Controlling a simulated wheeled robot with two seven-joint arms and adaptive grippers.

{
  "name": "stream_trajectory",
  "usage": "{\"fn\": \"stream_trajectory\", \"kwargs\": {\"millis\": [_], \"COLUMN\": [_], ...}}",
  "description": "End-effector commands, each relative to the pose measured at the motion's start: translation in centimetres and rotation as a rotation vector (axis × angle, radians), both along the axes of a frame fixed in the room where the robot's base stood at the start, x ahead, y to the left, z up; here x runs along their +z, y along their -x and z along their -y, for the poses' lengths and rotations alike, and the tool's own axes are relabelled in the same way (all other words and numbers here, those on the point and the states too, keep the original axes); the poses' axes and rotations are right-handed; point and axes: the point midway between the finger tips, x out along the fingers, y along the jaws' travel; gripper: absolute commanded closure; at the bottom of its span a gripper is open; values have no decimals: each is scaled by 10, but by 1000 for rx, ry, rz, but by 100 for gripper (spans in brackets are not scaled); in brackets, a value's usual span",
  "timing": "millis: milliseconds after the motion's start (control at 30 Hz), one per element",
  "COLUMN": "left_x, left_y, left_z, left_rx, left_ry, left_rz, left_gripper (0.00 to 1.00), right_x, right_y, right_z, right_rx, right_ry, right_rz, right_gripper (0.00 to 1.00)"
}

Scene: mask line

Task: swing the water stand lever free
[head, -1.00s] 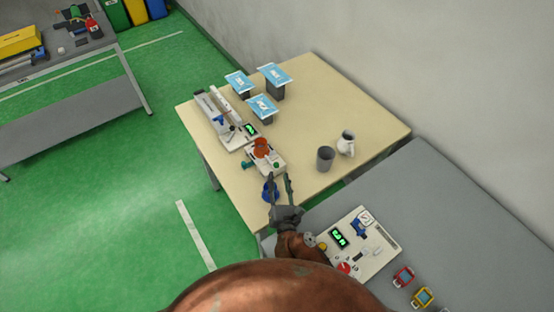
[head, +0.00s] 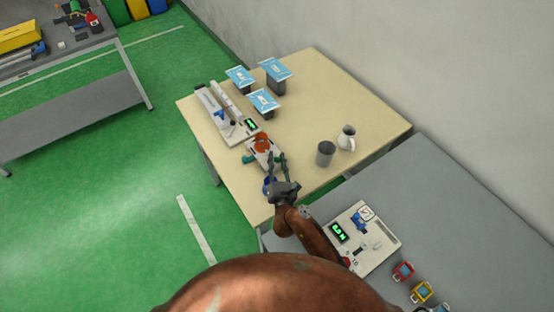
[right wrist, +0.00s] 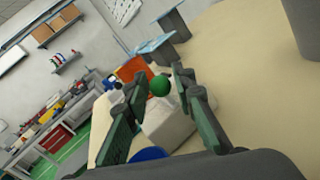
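The water stand appears to be the small white unit (head: 259,157) with an orange round part (head: 262,142) on top, near the left edge of the cream table. In the right wrist view its white body (right wrist: 168,125) is just beyond my fingers, with the orange part (right wrist: 131,70) behind. A green ball knob (right wrist: 160,86), seemingly the lever's end, shows between my fingertips. My right gripper (head: 277,157) is open around the knob's line of sight; I cannot tell whether either finger touches it. My left gripper is out of view.
A blue round object (head: 267,187) is partly hidden beside my right gripper; a grey cup (head: 325,154) and white jug (head: 346,138) stand right of it. A long white device (head: 226,118) and blue-topped stands (head: 263,100) are behind. A grey table (head: 440,215) adjoins at right.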

Motion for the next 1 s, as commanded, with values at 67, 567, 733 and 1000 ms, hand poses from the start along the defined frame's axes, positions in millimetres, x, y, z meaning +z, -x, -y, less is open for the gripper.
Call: {"fn": "stream_trajectory", "kwargs": {"millis": [67,567,733,1000], "left_x": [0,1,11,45], "left_y": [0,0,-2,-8], "left_z": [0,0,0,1], "left_rx": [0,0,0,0], "left_ry": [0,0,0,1], "left_rz": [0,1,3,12], "left_gripper": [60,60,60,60], "right_x": [0,0,2,6], "right_y": [0,0,-1,-5], "right_z": [0,0,2,8], "right_rx": [0,4,40,203], "right_ry": [0,0,4,8], "right_rz": [0,-1,0,-1], "right_gripper": [83,100,100,100]}}
